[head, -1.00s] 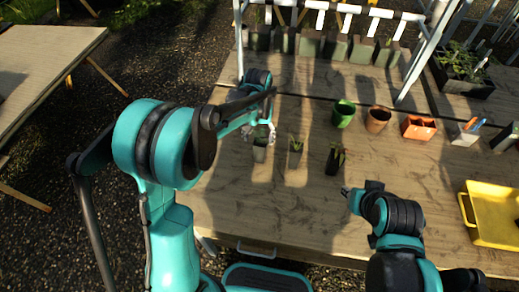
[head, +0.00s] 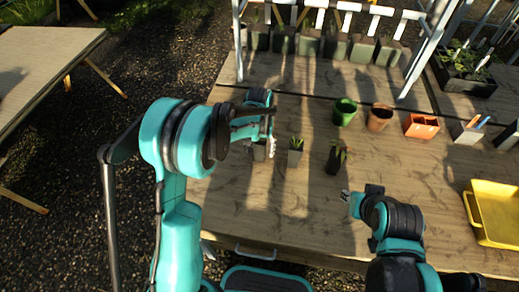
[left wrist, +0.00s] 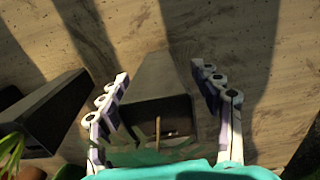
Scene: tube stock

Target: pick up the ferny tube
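A grey tapered tube (left wrist: 165,68) stands between the two fingers of my left gripper (left wrist: 162,85) in the left wrist view. The fingers are apart, one on each side of the tube, with gaps showing near their tips. In the head view, my left gripper (head: 264,138) covers most of this tube (head: 259,153). A middle tube (head: 295,158) holds upright spiky leaves. A dark tube (head: 332,165) to its right looks tilted and leafy. I cannot tell for certain which is ferny. My right gripper (head: 347,197) is apart from the tubes, its opening unclear.
A green pot (head: 344,112), a brown pot (head: 379,117) and an orange planter (head: 421,126) stand farther back right. A yellow tray (head: 497,212) lies at the right. A rack frame stands behind. The table's front left is clear.

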